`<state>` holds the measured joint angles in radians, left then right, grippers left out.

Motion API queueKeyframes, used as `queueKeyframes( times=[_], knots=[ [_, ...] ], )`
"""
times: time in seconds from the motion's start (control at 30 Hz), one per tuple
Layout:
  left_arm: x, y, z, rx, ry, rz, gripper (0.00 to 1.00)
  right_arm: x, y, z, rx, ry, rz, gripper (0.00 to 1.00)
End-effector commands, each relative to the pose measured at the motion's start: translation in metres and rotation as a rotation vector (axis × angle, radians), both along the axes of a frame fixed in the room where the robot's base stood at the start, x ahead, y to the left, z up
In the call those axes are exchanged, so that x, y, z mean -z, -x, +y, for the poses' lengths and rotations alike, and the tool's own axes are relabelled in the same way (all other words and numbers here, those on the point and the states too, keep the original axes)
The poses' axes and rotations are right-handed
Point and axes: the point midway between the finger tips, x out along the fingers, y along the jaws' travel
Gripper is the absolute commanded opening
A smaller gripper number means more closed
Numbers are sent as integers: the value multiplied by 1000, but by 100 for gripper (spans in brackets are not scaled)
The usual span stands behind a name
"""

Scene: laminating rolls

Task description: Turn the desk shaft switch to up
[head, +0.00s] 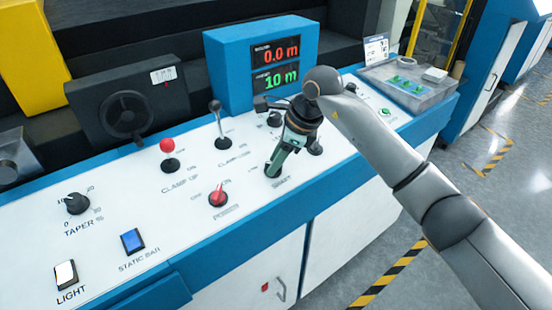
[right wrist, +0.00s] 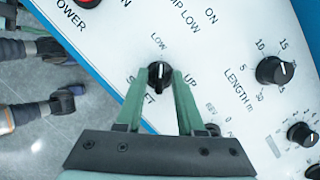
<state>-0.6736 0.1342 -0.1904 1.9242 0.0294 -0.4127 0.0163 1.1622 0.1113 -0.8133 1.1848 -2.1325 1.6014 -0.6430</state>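The shaft switch is a round black knob (right wrist: 159,74) with a white mark, on the white desk panel. In the right wrist view its mark points to the top of the picture, towards LOW; the UP label is to its right. My right gripper (right wrist: 160,78) points down over it, with one green finger on each side of the knob. The fingers are apart, with narrow gaps visible beside the knob; firm contact is not shown. In the head view my right gripper (head: 273,170) hides the knob above the SHAFT label. My left gripper is not in view.
Near the gripper are the red power switch (head: 218,197), the clamp lever (head: 219,120) and the red-topped lever (head: 169,150). A blue display box (head: 235,62) stands behind. The length knob (right wrist: 275,70) is to the right in the wrist view.

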Motion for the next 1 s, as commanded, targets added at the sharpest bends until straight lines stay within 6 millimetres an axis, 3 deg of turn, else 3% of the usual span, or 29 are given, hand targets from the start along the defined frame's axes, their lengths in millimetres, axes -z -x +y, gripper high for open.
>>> queueKeyframes(
  times=[0.07, 0.3, 1.0],
  knots=[
    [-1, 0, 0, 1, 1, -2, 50, 0, 0, 0, 0, 0, 0, 27],
    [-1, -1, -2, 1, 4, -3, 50, 0, 0, 0, 1, 0, 1, 0],
    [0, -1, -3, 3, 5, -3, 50, 1, 0, -1, 47, -5, 6, 0]
  ],
)
